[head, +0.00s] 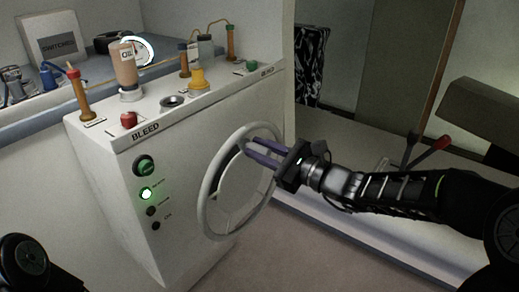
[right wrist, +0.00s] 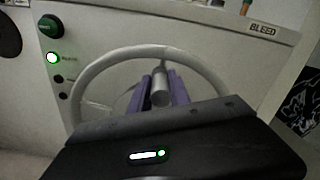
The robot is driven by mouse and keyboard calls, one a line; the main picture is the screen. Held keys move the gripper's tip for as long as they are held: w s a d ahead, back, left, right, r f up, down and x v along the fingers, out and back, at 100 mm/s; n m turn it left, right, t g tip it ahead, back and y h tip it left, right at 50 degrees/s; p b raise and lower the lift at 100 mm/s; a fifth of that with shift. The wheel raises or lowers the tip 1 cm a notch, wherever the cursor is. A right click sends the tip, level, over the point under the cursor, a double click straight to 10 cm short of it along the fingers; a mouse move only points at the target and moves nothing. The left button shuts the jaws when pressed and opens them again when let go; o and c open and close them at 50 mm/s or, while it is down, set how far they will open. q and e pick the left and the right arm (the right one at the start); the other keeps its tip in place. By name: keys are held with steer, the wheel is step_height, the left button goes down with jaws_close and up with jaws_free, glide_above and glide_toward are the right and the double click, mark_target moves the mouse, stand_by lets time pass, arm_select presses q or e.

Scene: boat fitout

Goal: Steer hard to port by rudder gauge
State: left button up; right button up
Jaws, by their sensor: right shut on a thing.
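The white steering wheel (head: 207,190) stands on the front face of the white console (head: 120,190). My right gripper (head: 253,150) reaches in from the right to the wheel's upper right part. In the right wrist view, the purple fingers of my right gripper (right wrist: 158,92) are shut on a grey cylindrical knob (right wrist: 160,90) at the wheel's rim (right wrist: 108,64). The black gripper body hides the lower part of the wheel there. No gauge that I can clearly read as a rudder gauge shows. My left gripper is not in view.
The console's left edge has a green knob (head: 144,166), a lit green button (head: 146,194) and dark buttons. On top are an oil bottle (head: 125,68), a red knob (head: 129,120), a yellow fitting (head: 197,78) and a metal cup (head: 172,101). A red-handled lever (head: 430,149) is beyond my right arm.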

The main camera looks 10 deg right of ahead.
jaws_close()
stand_by(0.9)
